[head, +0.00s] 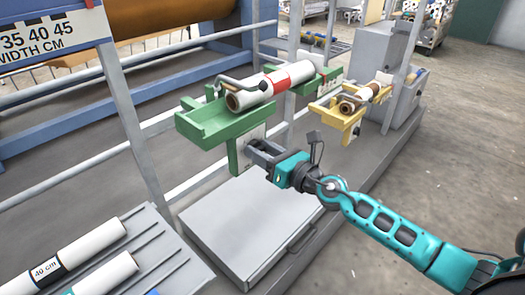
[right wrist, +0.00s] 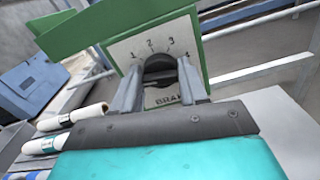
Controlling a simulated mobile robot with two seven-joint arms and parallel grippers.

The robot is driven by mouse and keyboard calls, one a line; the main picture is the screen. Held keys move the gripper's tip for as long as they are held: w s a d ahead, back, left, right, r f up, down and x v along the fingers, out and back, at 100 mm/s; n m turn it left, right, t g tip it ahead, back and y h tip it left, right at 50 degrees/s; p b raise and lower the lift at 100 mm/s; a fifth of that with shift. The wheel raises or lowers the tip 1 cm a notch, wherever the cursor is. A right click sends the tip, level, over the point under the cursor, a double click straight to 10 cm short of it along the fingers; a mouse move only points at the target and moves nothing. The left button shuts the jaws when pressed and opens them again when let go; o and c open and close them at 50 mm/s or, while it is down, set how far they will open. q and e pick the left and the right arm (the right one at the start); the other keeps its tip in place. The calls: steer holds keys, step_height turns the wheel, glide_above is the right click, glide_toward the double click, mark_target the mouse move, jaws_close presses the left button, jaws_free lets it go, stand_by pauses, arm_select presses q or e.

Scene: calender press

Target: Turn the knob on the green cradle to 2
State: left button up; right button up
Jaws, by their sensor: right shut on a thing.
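The green cradle (head: 205,123) stands on the frame in the head view, holding a white roll (head: 285,82) with a red band. On its front is a white dial plate (right wrist: 126,48), in the right wrist view, with the numbers 1 to 4 and lettering starting "BRA" below. The dark round knob (right wrist: 159,66) sits at the plate's middle. My right gripper (head: 257,151) is shut on the knob, one finger on each side. The fingers cover part of the dial, and I cannot tell which number the knob points to. My left gripper is not in view.
A yellow cradle (head: 335,113) with a smaller roll stands to the right. A grey flat-topped box (head: 232,222) lies below the gripper. White rolls (head: 80,247) lie on a ribbed tray at lower left. Grey uprights and rails stand behind. The floor at right is clear.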

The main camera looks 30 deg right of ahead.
steer(key=m+p, duration=0.1)
steer(key=m, duration=0.4)
steer(key=shift+d, duration=0.1)
steer(key=m+p, duration=0.1)
steer(key=m, duration=0.2)
steer(key=m+p, duration=0.1)
steer(key=m, duration=0.2)
steer(key=shift+p, duration=0.35)
steer(key=shift+m+p, duration=0.6)
steer(key=shift+m, duration=0.6)
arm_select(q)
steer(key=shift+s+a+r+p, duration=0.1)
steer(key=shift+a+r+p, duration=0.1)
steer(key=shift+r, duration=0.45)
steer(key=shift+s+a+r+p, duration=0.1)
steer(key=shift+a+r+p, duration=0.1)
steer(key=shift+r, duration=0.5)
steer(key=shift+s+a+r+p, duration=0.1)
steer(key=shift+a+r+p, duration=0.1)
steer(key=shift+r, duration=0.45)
arm_select(e)
steer(key=shift+f+m, duration=0.15)
steer(key=shift+m, duration=0.95)
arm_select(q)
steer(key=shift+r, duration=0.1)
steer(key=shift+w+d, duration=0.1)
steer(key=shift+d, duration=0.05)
arm_select(e)
steer(key=shift+d, duration=0.1)
